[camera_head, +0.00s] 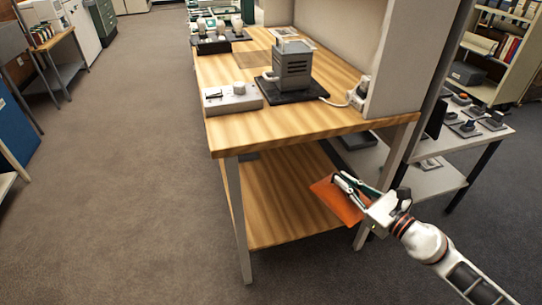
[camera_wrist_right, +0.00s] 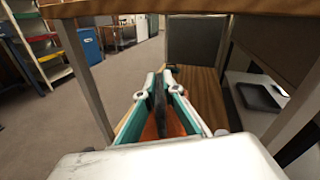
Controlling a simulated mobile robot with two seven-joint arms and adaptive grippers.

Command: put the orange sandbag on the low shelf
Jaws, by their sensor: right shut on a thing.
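The orange sandbag (camera_head: 338,203) is gripped by my right gripper (camera_head: 345,184), whose fingers are shut on it. The sandbag hangs below the fingers, at the open end of the wooden low shelf (camera_head: 280,190) under the workbench. In the right wrist view the sandbag (camera_wrist_right: 172,125) shows between and under the teal fingers (camera_wrist_right: 162,95), with the shelf (camera_wrist_right: 203,95) beyond it. I cannot tell whether the sandbag touches the shelf. My left gripper is not in view.
The wooden bench top (camera_head: 320,118) lies above the shelf and carries a grey device (camera_head: 291,68) and a white box (camera_head: 231,98). Bench legs (camera_head: 238,215) stand at the corners. The visible shelf surface is mostly clear, with a dark panel (camera_wrist_right: 197,52) at its far end.

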